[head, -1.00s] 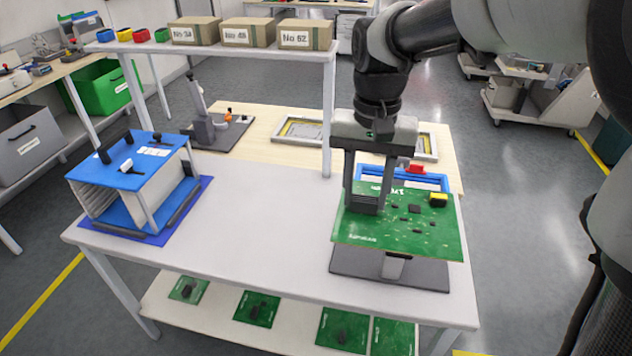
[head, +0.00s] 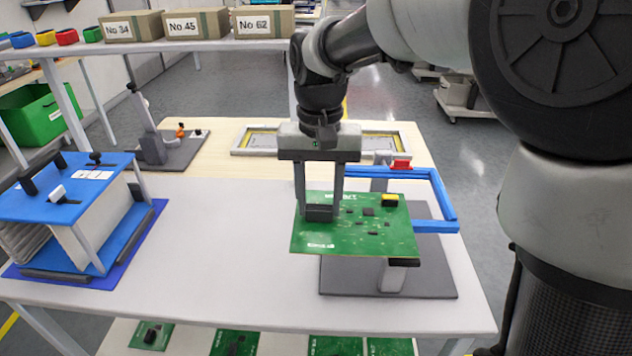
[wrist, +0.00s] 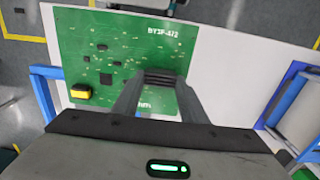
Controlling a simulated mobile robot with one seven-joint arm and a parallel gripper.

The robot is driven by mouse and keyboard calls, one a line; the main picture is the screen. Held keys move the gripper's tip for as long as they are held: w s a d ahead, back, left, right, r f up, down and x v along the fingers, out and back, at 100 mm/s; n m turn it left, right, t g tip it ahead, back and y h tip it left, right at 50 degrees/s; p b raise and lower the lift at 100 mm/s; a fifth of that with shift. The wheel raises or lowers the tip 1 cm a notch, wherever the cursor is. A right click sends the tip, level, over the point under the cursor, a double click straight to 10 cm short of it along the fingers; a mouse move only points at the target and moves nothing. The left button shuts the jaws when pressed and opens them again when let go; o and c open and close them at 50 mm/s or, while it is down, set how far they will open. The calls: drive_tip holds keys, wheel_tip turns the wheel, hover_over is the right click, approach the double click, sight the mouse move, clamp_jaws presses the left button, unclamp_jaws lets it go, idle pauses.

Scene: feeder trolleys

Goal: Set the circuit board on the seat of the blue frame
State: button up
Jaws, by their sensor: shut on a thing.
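The green circuit board (head: 350,238) is held roughly flat above the grey base plate (head: 440,270) of a stand. My gripper (head: 319,212) points down and is shut on a dark block near the board's left side. The blue frame (head: 440,190) shows behind and to the right of the board; the board hides its near left part, so I cannot tell whether they touch. In the wrist view the board (wrist: 115,45) lies beyond my fingers (wrist: 160,85), with part of the blue frame (wrist: 45,90) at the left.
A blue-topped rack (head: 70,190) stands at the table's left. A shelf with several cardboard boxes (head: 195,24) runs across the back left. A red clip (head: 401,165) sits at the frame's far side. More green boards (head: 235,343) lie on the lower shelf. The white tabletop (head: 220,250) between is clear.

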drive_tip(key=w+d+f+p, duration=0.2)
drive_tip(key=w+d, duration=0.7)
drive_tip(key=w, duration=0.5)
drive_tip(key=shift+w+d+p, duration=0.4)
drive_tip(key=shift+p, duration=0.2)
drive_tip(key=shift+s+r, duration=0.1)
idle(0.6)
drive_tip(key=shift+f, duration=1.1)
drive_tip(key=shift+f+b, duration=0.55)
drive_tip(key=shift+f, duration=0.1)
drive_tip(key=o, duration=1.4)
drive_tip(key=shift+o, duration=0.2)
